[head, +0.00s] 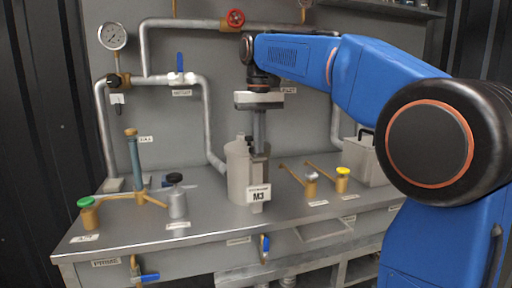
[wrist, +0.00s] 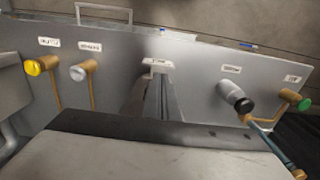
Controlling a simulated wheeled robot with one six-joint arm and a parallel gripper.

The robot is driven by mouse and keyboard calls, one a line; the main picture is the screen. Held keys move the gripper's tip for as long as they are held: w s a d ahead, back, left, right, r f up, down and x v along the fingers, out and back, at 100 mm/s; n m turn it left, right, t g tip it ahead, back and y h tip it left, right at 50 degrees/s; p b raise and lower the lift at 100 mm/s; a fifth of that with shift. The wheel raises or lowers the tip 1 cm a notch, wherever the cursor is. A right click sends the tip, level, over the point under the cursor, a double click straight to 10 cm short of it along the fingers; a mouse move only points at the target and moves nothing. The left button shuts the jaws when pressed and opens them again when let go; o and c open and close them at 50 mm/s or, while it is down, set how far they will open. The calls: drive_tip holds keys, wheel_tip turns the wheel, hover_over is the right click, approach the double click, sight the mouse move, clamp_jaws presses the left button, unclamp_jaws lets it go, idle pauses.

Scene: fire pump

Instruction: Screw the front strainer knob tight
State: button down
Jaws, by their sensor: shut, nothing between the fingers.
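Which knob is the front strainer knob I cannot tell for sure, as the labels are too small to read. A black round knob (head: 175,178) tops a grey cylinder at the left of the bench; it also shows at the right of the wrist view (wrist: 243,104). A green knob (head: 86,203) on a brass body stands at the front left corner. My gripper (head: 259,150) points down over the middle of the bench, shut and empty, apart from both knobs. Its fingers (wrist: 156,95) show in the wrist view. Its tips are close to a grey canister (head: 239,172); contact is unclear.
A silver knob (head: 311,177) and a yellow knob (head: 343,172) stand on brass bodies to the right. A teal upright handle (head: 134,158) rises at the left. Pipes with a red handwheel (head: 236,18) and a gauge (head: 112,36) line the back panel. Blue-handled valves (head: 265,244) hang at the front.

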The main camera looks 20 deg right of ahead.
drive_tip(key=shift+w+a, duration=0.15)
drive_tip(key=shift+a, duration=0.4)
idle(0.4)
wheel_tip(320, 180, up, 6)
drive_tip(key=shift+s+a, duration=0.2)
drive_tip(key=shift+s, duration=0.2)
idle(0.5)
drive_tip(key=d+f, duration=0.3)
drive_tip(key=f, duration=0.3)
drive_tip(key=shift+w+d, duration=0.15)
drive_tip(key=shift+w, duration=0.2)
idle(0.6)
drive_tip(key=shift+s+a, duration=0.15)
drive_tip(key=shift+a, duration=0.65)
idle(0.6)
